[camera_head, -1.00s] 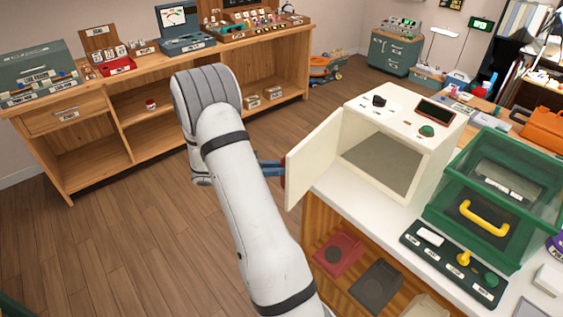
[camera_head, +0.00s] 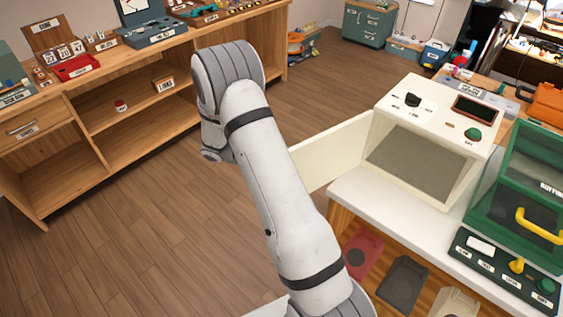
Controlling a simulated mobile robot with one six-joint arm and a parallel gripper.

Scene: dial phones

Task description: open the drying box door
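The drying box (camera_head: 448,122) is a cream cabinet on the white counter at the right, with a black knob, a dark display and a green button on top. Its cream door (camera_head: 335,152) stands swung wide out to the left, and the grey interior (camera_head: 415,165) shows. My arm covers the near end of the door. My gripper is hidden behind my arm, so I cannot see whether it touches the door.
A green case with a yellow handle (camera_head: 540,232) and a dark control panel (camera_head: 502,262) stand right of the box. Red and dark items lie under the counter. A wooden shelf unit (camera_head: 110,120) is at the back left. The wooden floor (camera_head: 150,215) between is clear.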

